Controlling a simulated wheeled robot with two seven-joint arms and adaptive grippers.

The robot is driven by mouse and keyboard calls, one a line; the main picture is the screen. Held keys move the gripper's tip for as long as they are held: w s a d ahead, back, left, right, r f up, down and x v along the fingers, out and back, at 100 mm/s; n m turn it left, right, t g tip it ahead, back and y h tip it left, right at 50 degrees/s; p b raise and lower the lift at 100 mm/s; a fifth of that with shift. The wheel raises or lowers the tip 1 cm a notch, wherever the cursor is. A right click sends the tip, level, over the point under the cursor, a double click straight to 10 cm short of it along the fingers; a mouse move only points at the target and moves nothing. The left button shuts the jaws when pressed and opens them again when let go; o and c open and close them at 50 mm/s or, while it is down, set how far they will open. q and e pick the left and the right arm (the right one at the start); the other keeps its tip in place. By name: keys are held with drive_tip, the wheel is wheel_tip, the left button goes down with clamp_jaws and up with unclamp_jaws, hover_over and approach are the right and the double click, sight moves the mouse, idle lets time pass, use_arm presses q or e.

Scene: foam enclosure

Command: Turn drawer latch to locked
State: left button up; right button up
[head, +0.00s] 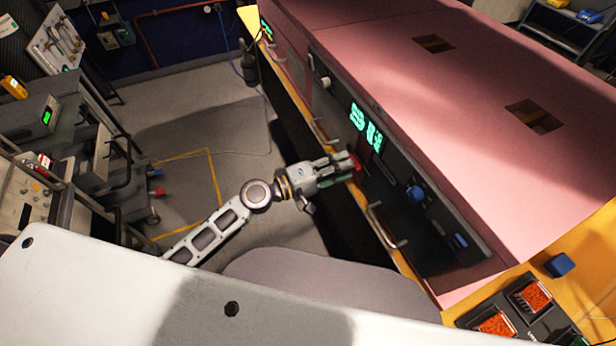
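The pink enclosure (480,90) has a dark front panel (400,215) with green lit displays (366,127). My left arm reaches in from the lower left, and my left gripper (350,165) is at the panel's lower edge. A small red part (355,163) shows right at its fingertips; it may be the drawer latch, but its shape and position cannot be told. The fingers look close to or touching it. Whether they are shut on it is unclear. My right gripper is not in view.
A metal handle (386,226) is right of the gripper, and another (324,131) is up and left. A blue knob (416,194) sticks out of the panel. Trays of red-orange pieces (497,324) and a blue block (560,265) lie on the yellow surface (585,250).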

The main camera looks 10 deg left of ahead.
use_arm(q)
drive_tip(key=v, duration=0.9)
drive_tip(key=shift+s+a, duration=0.2)
drive_tip(key=shift+a, duration=0.05)
idle(0.3)
drive_tip(key=shift+w+a, duration=0.1)
idle(0.5)
